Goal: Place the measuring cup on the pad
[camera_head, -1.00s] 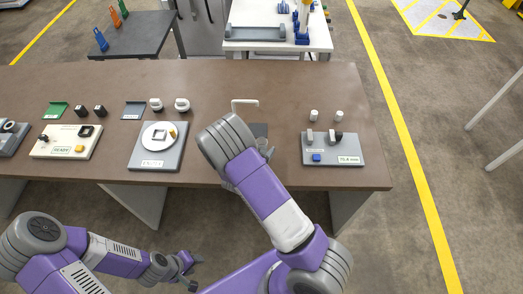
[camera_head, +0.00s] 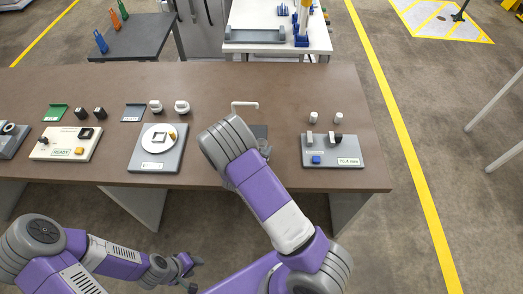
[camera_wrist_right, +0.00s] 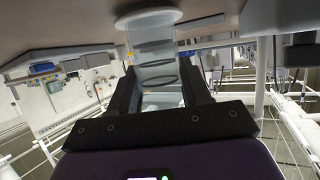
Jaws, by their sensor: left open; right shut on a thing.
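The measuring cup (camera_wrist_right: 155,62) is clear, with dark rings on its wall and a wide pale round end. In the right wrist view it stands between the fingers of my right gripper (camera_wrist_right: 161,88), which is shut on it. The pale end is close to the brown tabletop; I cannot tell whether it touches. In the head view my right forearm hides the cup and most of the right gripper. A dark grey pad (camera_head: 261,130) shows partly behind that arm. My left gripper (camera_head: 192,270) is open and empty, in front of the table.
A white bracket (camera_head: 245,103) stands behind the pad. A grey station (camera_head: 343,158) with a blue button is to the right. A grey board with a white disc (camera_head: 152,164) and a cream board (camera_head: 55,150) are to the left. The brown table (camera_head: 215,75) is clear at the back.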

